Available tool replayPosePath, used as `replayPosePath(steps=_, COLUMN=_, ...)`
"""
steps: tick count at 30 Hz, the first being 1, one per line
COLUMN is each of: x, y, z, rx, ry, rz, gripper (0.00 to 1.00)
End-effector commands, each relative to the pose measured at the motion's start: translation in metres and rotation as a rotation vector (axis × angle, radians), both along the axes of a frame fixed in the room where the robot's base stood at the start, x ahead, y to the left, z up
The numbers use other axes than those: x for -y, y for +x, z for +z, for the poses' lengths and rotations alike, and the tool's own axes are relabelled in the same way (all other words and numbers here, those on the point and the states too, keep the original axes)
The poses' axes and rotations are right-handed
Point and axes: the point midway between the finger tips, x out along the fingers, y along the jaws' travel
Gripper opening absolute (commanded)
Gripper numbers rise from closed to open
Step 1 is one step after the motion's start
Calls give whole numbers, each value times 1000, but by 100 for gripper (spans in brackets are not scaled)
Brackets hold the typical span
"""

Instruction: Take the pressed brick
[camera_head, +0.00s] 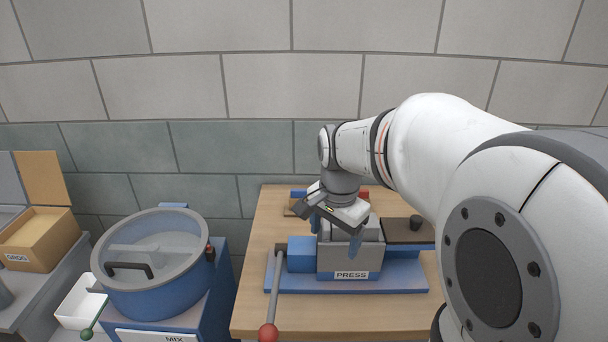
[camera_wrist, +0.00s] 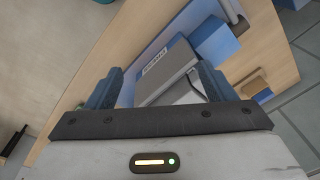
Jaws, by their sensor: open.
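The press (camera_head: 343,262), a grey box on a blue base with a PRESS label, stands on the wooden table in the head view. My gripper (camera_head: 336,236) is over the box, tilted, with its blue fingers apart. In the wrist view the fingers of my gripper (camera_wrist: 159,72) are open, and the grey box of the press (camera_wrist: 170,78) shows between and beyond them. I cannot clearly tell a brick from the grey box; the gripper and arm hide part of its top. No brick shows held between the fingers.
A dark plate with a knob (camera_head: 406,231) is at the press's right. A lever with a red ball (camera_head: 269,331) stands at its front left. A blue mixer (camera_head: 158,290) and a GROG box (camera_head: 42,243) are at left. The wooden table (camera_head: 250,300) has bare room in front.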

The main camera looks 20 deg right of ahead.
Motion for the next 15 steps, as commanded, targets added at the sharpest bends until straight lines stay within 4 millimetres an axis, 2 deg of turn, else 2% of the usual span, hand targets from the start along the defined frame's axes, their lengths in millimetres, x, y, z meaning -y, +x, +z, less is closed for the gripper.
replayPosePath(steps=1, x=15, y=18, z=13, rx=-20, ry=14, rz=-147, gripper=76)
replayPosePath(steps=6, x=52, y=58, z=23, rx=-62, ry=45, rz=-566, gripper=76)
replayPosePath(steps=10, x=70, y=75, z=24, rx=-78, ry=55, rz=-758, gripper=76)
replayPosePath(steps=15, x=78, y=81, z=16, rx=-87, ry=58, rz=-847, gripper=76)
